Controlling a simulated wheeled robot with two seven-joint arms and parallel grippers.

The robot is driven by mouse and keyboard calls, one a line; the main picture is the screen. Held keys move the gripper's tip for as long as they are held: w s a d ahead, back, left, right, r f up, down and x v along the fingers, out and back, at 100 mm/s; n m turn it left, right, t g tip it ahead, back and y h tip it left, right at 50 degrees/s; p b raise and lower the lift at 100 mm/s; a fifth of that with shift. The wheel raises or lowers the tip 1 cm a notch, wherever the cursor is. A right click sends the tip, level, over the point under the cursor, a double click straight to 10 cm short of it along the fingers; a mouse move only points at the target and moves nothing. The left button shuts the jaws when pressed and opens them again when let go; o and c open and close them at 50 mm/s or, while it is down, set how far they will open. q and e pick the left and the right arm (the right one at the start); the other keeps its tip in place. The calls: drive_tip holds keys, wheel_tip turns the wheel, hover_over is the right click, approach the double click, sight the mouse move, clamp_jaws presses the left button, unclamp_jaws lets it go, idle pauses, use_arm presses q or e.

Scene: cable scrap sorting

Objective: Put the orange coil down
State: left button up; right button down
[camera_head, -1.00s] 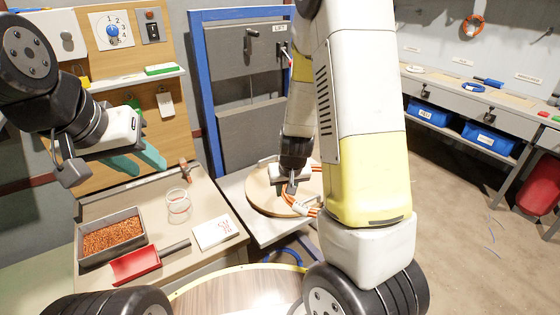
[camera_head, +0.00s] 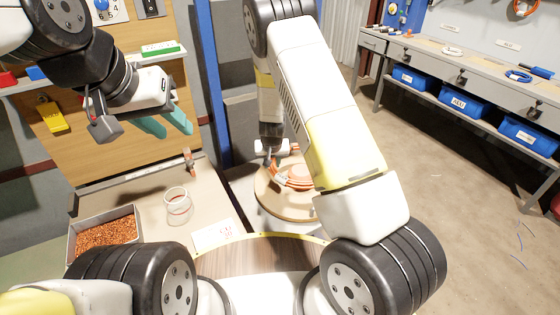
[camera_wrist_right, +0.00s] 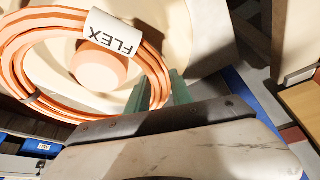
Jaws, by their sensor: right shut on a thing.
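The orange coil (camera_head: 298,177) is a bundle of orange cable with a white FLEX tag (camera_wrist_right: 114,33). In the right wrist view its loop (camera_wrist_right: 151,68) surrounds a pale orange hub (camera_wrist_right: 97,66) on a round wooden disc (camera_head: 270,201). Whether the coil rests on the disc or hangs just above it, I cannot tell. My right gripper (camera_head: 270,158) is shut on the coil's near side; its teal fingers (camera_wrist_right: 160,92) show in the right wrist view. My left gripper (camera_head: 166,123) is empty, its teal fingers apart, above the left bench.
A tray of copper scrap (camera_head: 136,222), a glass jar (camera_head: 177,206) and a white card (camera_head: 216,235) are on the left bench. A blue post (camera_head: 213,100) stands behind. Blue bins (camera_head: 463,103) sit under the right bench, with open floor in front.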

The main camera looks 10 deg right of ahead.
sight(273, 184)
drive_tip(key=shift+f, duration=3.55)
drive_tip(key=shift+f, duration=0.1)
drive_tip(key=c, duration=1.1)
unclamp_jaws()
